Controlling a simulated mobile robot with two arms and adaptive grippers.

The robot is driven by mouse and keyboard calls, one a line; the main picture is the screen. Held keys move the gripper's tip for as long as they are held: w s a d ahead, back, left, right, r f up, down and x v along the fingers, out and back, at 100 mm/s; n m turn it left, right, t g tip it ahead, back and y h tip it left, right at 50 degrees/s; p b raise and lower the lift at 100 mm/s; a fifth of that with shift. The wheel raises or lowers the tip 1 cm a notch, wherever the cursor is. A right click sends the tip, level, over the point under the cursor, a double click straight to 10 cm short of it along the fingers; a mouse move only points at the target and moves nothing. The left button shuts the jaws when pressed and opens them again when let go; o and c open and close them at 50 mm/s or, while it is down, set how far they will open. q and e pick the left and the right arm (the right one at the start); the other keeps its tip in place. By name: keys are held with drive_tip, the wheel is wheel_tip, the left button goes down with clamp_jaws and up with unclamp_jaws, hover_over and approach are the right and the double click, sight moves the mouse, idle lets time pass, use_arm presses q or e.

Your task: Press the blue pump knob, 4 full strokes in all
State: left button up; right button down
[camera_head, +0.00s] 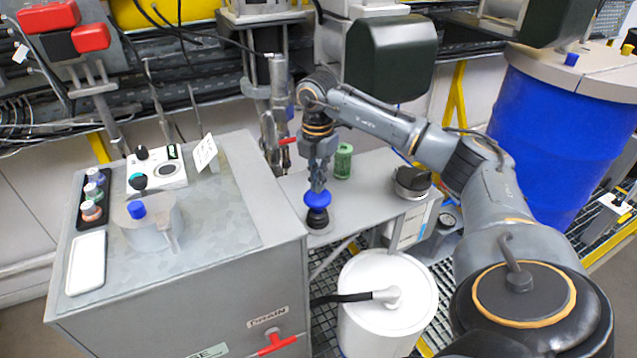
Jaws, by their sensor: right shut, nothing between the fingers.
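The blue pump knob (317,199) sits on a dark round base at the left end of the grey shelf, between the metal cabinet and the shelf's other items. My right gripper (318,187) points straight down over the knob, its fingers together and empty. The fingertips are at the top of the knob and appear to touch it, though a small gap cannot be ruled out. The fingers hide part of the knob's top. My left gripper is not in view.
A green can (343,161) stands right behind the gripper. A dark-topped round device (412,182) is farther right on the shelf. A metal cabinet (180,270) with a blue-capped vessel (150,222) is at left. A white lidded bucket (388,290) stands below, a blue drum (560,120) at right.

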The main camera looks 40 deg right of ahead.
sight(318, 196)
drive_tip(key=shift+f+b, duration=1.1)
drive_tip(key=shift+f, duration=1.15)
drive_tip(key=shift+r, duration=0.1)
drive_tip(key=shift+r+p, duration=2.05)
drive_tip(key=shift+r, duration=0.35)
drive_tip(key=shift+f, duration=0.1)
drive_tip(key=shift+f+b, duration=1.5)
drive_tip(key=shift+f, duration=0.95)
drive_tip(key=shift+r, duration=0.1)
drive_tip(key=shift+r+p, duration=2.05)
drive_tip(key=shift+r, duration=0.4)
